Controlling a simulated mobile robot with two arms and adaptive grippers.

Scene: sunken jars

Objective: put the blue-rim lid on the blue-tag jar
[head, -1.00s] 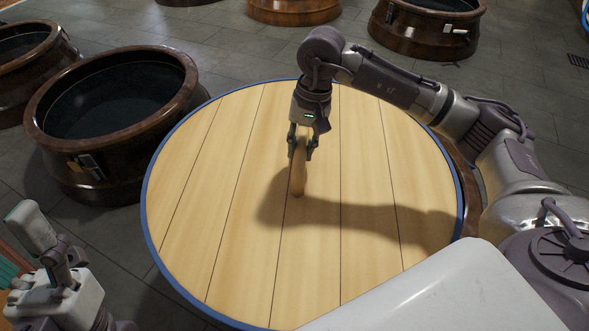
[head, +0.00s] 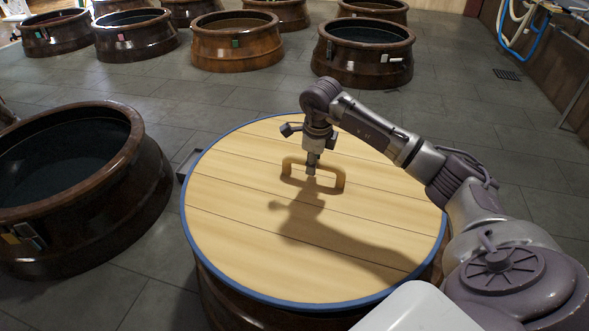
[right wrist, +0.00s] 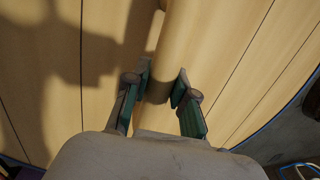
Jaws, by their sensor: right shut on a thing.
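The blue-rim lid (head: 235,205) is a large round disc of pale planks with a blue edge and an arched wooden handle (head: 340,181). My right gripper (head: 311,168) is shut on the middle of this handle, and in the right wrist view the fingers sit on both sides of the handle (right wrist: 174,40). The lid lies over a dark brown jar (head: 225,298). I cannot tell whether it rests fully on the rim. Any tag on this jar is hidden, and I see no clearly blue tag. My left gripper is out of view.
An open brown jar (head: 150,190) with a yellowish tag stands close at left. A white-tag jar (head: 335,70), a green-tag jar (head: 210,55) and a pink-tag jar (head: 140,45) stand behind. A dark bracket (head: 188,162) juts beside the lid. Grey floor is free at right.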

